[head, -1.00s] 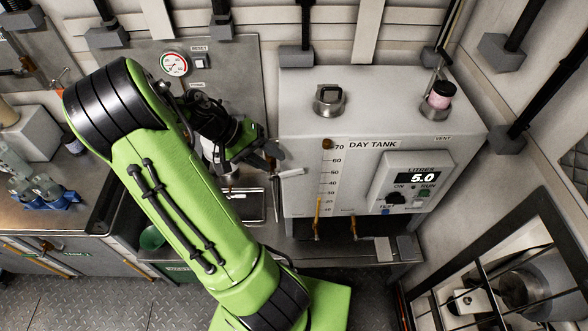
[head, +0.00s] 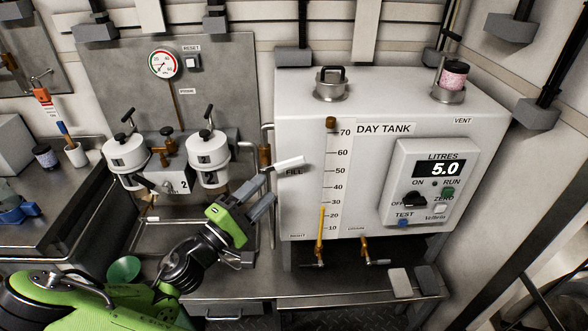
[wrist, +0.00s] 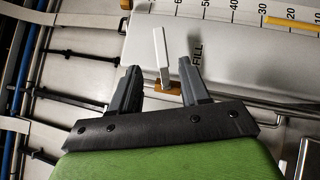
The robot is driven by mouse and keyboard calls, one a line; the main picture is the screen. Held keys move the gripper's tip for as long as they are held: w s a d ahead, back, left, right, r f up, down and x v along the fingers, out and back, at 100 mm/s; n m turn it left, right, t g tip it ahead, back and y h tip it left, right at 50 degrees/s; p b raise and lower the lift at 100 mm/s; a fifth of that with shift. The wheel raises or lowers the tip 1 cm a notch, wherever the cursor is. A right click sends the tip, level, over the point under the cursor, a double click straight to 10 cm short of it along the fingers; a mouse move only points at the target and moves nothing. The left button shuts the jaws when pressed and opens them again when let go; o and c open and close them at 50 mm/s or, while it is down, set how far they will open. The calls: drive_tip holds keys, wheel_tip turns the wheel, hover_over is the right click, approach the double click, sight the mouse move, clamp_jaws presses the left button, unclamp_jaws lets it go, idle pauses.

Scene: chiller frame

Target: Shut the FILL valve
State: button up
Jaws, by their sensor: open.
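The FILL valve has a white lever handle (head: 290,163) at the left edge of the day tank (head: 360,85), beside the FILL label. It points right and slightly up, away from the upright pipe (head: 265,155). My gripper (head: 266,190) is open and empty, just below and left of the handle. In the wrist view the white handle (wrist: 160,45) and its brass base (wrist: 166,84) appear in the gap between the fingertips of my gripper (wrist: 158,72). I see no contact with either finger.
A control box (head: 430,185) reading 5.0 litres is on the tank's front. Two brass taps hang under the tank, the left one (head: 318,262) below the sight gauge. Twin white filter housings (head: 208,160) stand left of my gripper. A pressure gauge (head: 165,64) is above them.

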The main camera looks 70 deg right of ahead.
sight(290, 165)
drive_tip(key=b+x, duration=0.1)
drive_tip(key=x, duration=0.9)
drive_tip(key=shift+s+d, duration=0.1)
drive_tip(key=shift+d, duration=0.15)
clamp_jaws()
